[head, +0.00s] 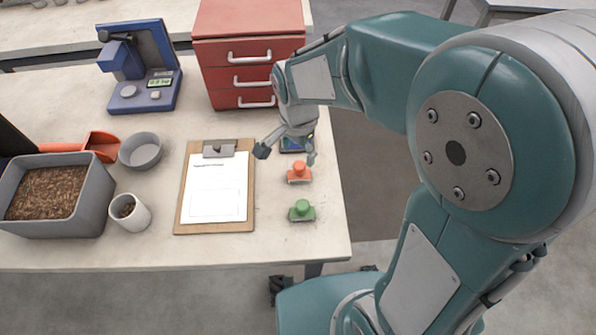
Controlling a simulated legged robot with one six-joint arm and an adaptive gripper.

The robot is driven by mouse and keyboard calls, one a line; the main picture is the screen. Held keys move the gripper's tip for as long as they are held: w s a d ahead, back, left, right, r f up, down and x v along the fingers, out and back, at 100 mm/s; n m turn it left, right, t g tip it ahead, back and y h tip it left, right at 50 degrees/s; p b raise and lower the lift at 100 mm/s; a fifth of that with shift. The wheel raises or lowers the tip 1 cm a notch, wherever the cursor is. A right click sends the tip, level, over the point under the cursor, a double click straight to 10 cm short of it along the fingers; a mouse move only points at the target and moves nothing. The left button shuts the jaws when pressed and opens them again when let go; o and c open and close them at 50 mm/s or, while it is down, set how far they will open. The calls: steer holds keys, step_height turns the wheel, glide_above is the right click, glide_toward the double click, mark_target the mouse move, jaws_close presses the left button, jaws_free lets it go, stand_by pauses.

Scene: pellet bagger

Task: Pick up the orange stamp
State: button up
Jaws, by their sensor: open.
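The orange stamp (299,173) stands upright on the table, right of the clipboard and behind a green stamp (302,210). My gripper (286,156) is open and empty, just above and behind the orange stamp. Its left finger is over the clipboard's right edge and its right finger is close to the stamp's knob. I cannot tell whether that finger touches the stamp.
The clipboard (183,213) with a paper lies left of the stamps. A red drawer cabinet (217,60), a blue machine (165,96), a grey bowl (141,149), a white cup (130,212), an orange scoop (99,144) and a pellet bin (98,207) also stand there. The table's right edge is near.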

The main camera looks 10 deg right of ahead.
mark_target(299, 164)
steer(key=f, duration=0.6)
steer(key=shift+w+d+f, duration=0.15)
steer(key=shift+w+f, duration=0.05)
jaws_close()
